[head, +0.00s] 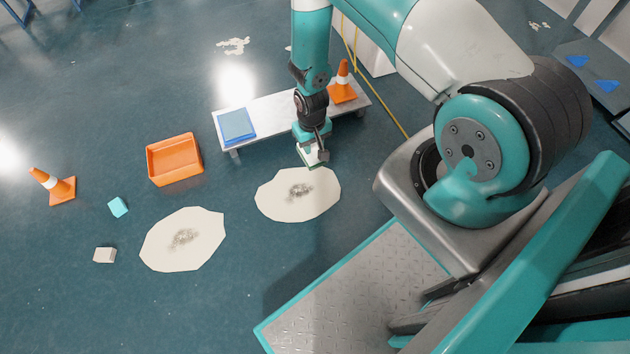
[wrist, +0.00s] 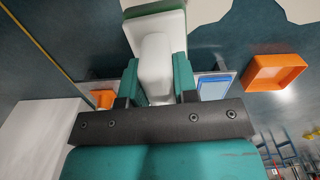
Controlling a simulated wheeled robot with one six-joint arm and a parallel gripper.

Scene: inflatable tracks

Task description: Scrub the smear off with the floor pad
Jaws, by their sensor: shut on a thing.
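My gripper (head: 318,143) is shut on the floor pad (head: 313,157), a white block with a green underside. The wrist view shows the white handle between the teal fingers, with the pad (wrist: 158,22) beyond. The pad is at the far edge of the right pale patch (head: 276,202); I cannot tell whether it touches the floor. A grey smear (head: 300,190) lies in the middle of that patch, a short way below the pad in the head view. A second grey smear (head: 184,238) lies on the left pale patch (head: 160,255).
A low grey bench (head: 273,112) stands behind the gripper with a blue item (head: 237,125) and an orange cone (head: 343,84) on it. An orange tray (head: 174,159), another cone (head: 54,187), a teal block (head: 118,207) and a white block (head: 104,255) are at left.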

